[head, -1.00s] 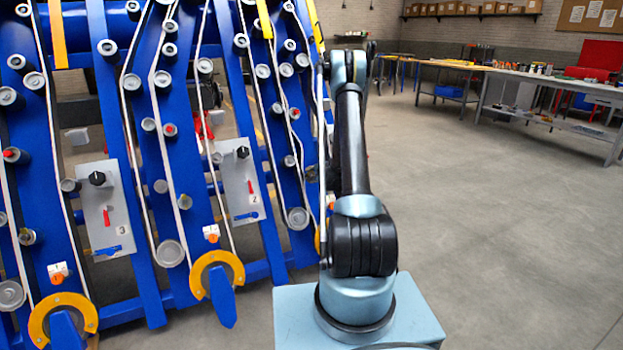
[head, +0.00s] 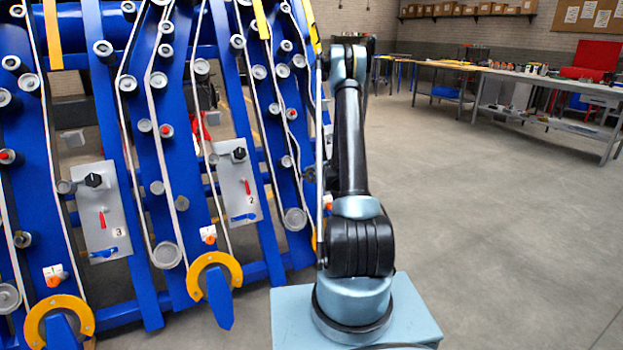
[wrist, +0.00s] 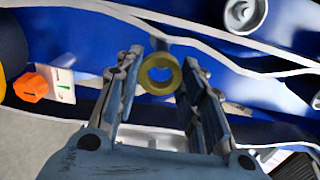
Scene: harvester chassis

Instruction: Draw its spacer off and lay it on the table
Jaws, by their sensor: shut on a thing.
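The spacer (wrist: 147,84), a dull yellow ring, shows in the wrist view between the fingertips of my gripper (wrist: 161,68). The gripper is shut on it, with a finger on each side. In the head view, my gripper and the spacer are hidden behind my arm. The table (head: 556,77) is a long workbench at the back right, with small items on its top.
The blue harvester chassis (head: 153,215) fills the left, with rollers, white belts and numbered grey panels. In the wrist view, an orange knob (wrist: 31,87) on a white plate is at left and a grey roller (wrist: 243,14) at top. Open concrete floor (head: 500,215) lies at right.

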